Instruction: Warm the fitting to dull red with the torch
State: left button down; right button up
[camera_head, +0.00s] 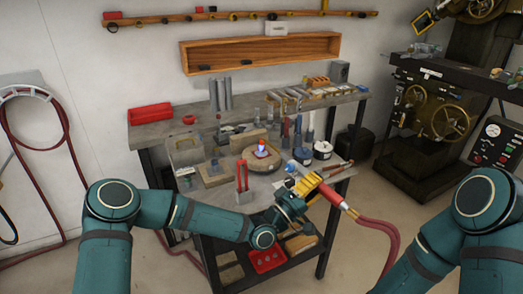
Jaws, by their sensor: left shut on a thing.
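The torch (331,195) has a red body, with dark red hoses trailing from its rear end to the lower right. My left gripper (308,187) is shut on the torch in front of the bench. The torch's front end points up and left toward a round tan block (250,164) on the bench. On that block sits the small fitting (262,152), with a red glow and a small blue-white spot at its top. Whether the blue is flame or part of the fitting is too small to tell. My right gripper is out of view; only part of that arm shows at the right.
The grey workbench (150,131) carries an upright red tool (242,178), tan blocks, bottles and blue-and-white tins (322,150). A red box (150,114) stands on the raised back shelf. A dark machine (435,115) stands at the right.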

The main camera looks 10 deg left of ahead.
pick_arm(q)
jog(key=shift+r, duration=0.1)
jog(key=shift+r+p, duration=0.65)
jog(key=shift+r, duration=1.35)
jog(key=shift+s+a+r+m, duration=0.15)
jog(key=shift+a+r+m, duration=0.15)
jog(key=s+a+r+m+t+y, duration=0.1)
jog(key=s+a+r+m+y, duration=0.2)
jog(key=s+r+m+y, duration=0.1)
jog(key=s+a+r+m+y, duration=0.4)
jog(key=s+r+m+y, duration=0.1)
jog(key=s, duration=0.4)
jog(key=shift+a+r+m+t+y, duration=0.25)
jog(key=shift+m+t+y, duration=0.2)
jog(key=shift+m, duration=0.65)
jog(key=shift+s, duration=0.1)
